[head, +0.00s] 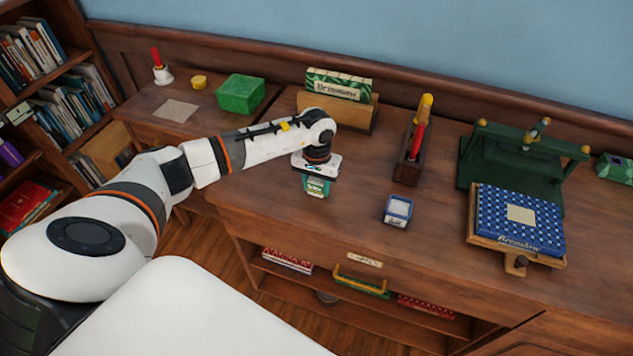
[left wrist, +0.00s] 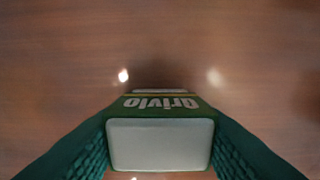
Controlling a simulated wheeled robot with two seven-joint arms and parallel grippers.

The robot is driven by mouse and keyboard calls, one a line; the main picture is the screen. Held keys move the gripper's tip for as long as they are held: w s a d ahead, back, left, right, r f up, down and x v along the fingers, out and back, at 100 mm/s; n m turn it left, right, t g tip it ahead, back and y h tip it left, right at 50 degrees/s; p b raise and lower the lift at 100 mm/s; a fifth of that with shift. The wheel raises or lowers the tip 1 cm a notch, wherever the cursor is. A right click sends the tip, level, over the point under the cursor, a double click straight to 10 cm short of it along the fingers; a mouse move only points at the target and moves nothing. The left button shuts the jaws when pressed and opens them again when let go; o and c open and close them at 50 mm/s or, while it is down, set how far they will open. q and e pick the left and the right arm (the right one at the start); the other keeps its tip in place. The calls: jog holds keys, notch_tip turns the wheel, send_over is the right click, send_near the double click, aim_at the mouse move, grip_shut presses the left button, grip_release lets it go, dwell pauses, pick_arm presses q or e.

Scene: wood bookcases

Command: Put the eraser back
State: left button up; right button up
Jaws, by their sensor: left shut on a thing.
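My left gripper (head: 316,187) points down over the front left of the wooden desk (head: 350,240). It is shut on the eraser, a block with a pale end and a green sleeve lettered in white. In the left wrist view the eraser (left wrist: 160,143) sits between the two dark green fingers, above bare brown wood. In the head view the gripper mostly hides it, and I cannot tell its exact gap to the desk top. My right gripper is not in view.
A small blue and white block (head: 397,210) lies right of the gripper. Behind stand a wooden holder (head: 345,110) with a green box and a wooden rack (head: 409,165) with red and yellow handles. A green press (head: 520,160) and blue book (head: 517,222) are at right.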

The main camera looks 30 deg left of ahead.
aim_at(316, 180)
pick_arm(q)
jog(key=shift+f, duration=0.1)
jog(key=o, duration=0.9)
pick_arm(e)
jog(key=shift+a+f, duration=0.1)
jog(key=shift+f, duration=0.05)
pick_arm(q)
jog(key=shift+r, duration=0.35)
notch_tip(316, 180, up, 12)
jog(key=b, duration=0.2)
jog(key=shift+f+b, duration=0.15)
jog(key=shift+b, duration=0.15)
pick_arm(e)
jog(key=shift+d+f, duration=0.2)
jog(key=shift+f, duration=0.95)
